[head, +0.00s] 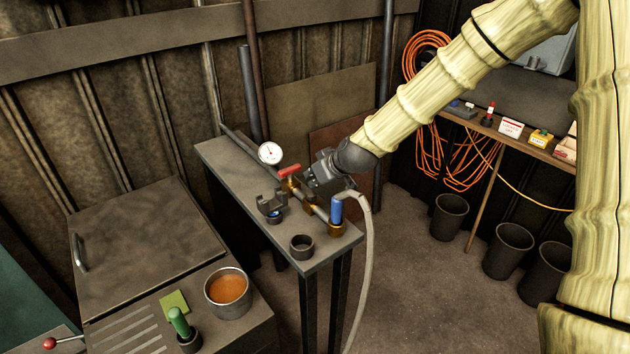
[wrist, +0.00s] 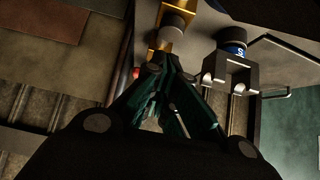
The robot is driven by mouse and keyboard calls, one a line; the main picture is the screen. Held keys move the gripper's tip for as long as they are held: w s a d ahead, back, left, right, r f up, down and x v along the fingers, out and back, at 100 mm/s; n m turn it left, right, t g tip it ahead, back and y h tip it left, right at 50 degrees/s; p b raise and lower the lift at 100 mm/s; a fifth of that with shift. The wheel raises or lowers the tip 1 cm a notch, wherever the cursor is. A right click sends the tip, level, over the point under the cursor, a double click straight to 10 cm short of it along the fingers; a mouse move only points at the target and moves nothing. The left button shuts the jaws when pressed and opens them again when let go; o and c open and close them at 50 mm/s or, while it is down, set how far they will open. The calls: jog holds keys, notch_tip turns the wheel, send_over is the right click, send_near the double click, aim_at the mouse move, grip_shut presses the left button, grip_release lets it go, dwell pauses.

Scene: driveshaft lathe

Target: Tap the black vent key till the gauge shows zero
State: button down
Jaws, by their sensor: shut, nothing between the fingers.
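The round white gauge (head: 270,153) stands over the pipe on the narrow bench in the head view. Its red needle shows, but the dial is too small to read. My gripper (head: 308,184) is shut and empty, over the pipe between the red lever valve (head: 289,171) and the blue-capped brass fitting (head: 337,212). In the wrist view my gripper's fingertips (wrist: 173,62) are together, close to a grey cylinder and brass fitting (wrist: 165,38). I cannot make out the black vent key for sure; my gripper may hide it.
A grey forked holder (head: 271,202) stands on the bench beside the pipe; it also shows in the wrist view (wrist: 232,72). A dark cup (head: 302,247) sits near the bench's front edge. A pale hose (head: 368,250) hangs from the pipe's end. Bins (head: 451,217) stand at right.

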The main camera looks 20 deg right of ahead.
jog(key=shift+s+d+r+b, duration=0.15)
jog(key=shift+s+r+b, duration=0.2)
jog(key=shift+r+b, duration=0.05)
jog(key=b+v, duration=0.1)
jog(key=v, duration=0.8)
jog(key=shift+b, duration=0.4)
jog(key=shift+w, duration=0.1)
